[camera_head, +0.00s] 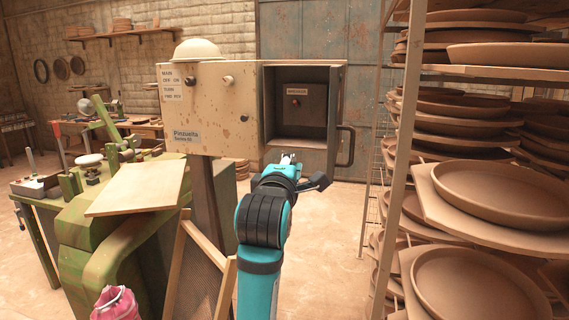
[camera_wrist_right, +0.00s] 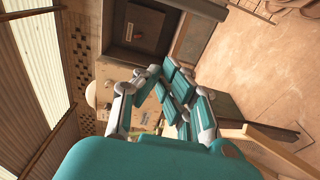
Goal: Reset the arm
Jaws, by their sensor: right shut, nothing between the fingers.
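My right arm, teal and black, rises from the bottom middle of the head view. Its gripper (camera_head: 288,159) is shut and empty, in front of the lower edge of an open control box (camera_head: 215,108) on a post. My left gripper is not in view.
A rack with large clay dishes (camera_head: 497,190) stands close on the right. A green machine (camera_head: 85,235) with a tilted wooden board (camera_head: 139,187) is on the left. A wooden frame (camera_head: 197,275) and a pink object (camera_head: 117,304) are at the bottom. Bare floor shows between arm and rack.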

